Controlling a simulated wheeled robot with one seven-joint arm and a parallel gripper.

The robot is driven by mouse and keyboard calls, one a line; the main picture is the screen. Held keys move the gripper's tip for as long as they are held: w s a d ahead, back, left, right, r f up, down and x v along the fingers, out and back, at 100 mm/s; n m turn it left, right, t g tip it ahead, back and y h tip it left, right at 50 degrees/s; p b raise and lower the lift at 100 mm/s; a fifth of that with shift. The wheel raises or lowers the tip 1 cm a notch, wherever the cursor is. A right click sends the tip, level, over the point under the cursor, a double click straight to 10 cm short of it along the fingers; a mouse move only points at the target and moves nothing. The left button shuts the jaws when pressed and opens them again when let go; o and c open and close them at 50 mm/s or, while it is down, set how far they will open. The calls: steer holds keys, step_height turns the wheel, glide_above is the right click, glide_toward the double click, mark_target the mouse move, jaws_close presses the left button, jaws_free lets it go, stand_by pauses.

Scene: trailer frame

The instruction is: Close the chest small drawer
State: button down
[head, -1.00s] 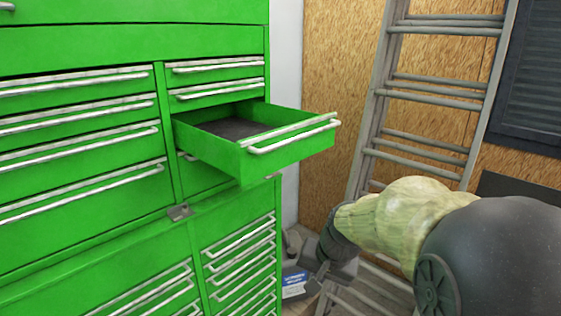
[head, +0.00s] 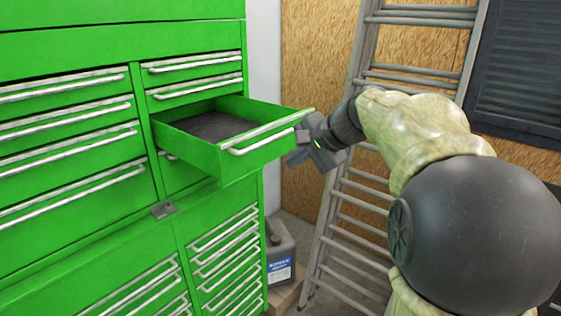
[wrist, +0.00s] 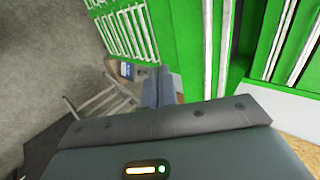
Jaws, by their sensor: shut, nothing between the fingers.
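The small drawer (head: 258,158) of the green chest (head: 120,36) is pulled far out in the head view. Its dark inner floor is bare, and a silver handle (head: 262,142) runs along its front. My gripper (head: 298,158) is shut and empty, at the right end of the drawer front. The drawer front partly hides the fingers, and I cannot tell whether they touch it. In the wrist view the shut fingers (wrist: 161,88) point toward the green chest front, with green panels and silver handles close on the right.
Other chest drawers (head: 70,125) look shut. A ladder (head: 345,215) leans against the wood-panel wall behind my arm.

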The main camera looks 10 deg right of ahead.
steer(key=w+a+r+p+x, duration=0.1)
steer(key=p+x, duration=0.3)
steer(key=x, duration=0.8)
steer(key=shift+w+r, duration=0.25)
steer(key=shift+r, duration=0.2)
steer(key=shift+w, duration=0.15)
